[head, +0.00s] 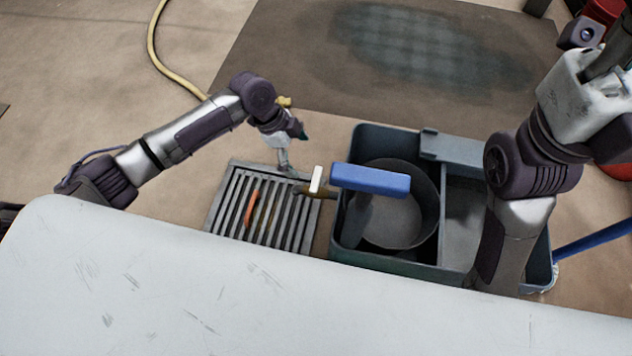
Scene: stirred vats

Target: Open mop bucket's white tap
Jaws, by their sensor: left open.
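The mop bucket (453,149) is a blue-grey tub with two compartments, standing beyond the white table. Its tap has a white handle (316,178) and a brownish body (322,192) at the tub's left wall, above a floor grate. My left gripper (294,151) is open, with its fingers just up and left of the white handle. It appears apart from the handle and holds nothing that I can see. My right arm crosses in front of the tub's right part and hides some of it; its gripper does not show.
A blue block-shaped handle (370,180) rises over a round dark insert in the tub, close right of the tap. An orange-red piece (251,208) lies on the metal grate (232,181). The white table (200,280) fills the foreground. A yellow hose (160,62) lies behind.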

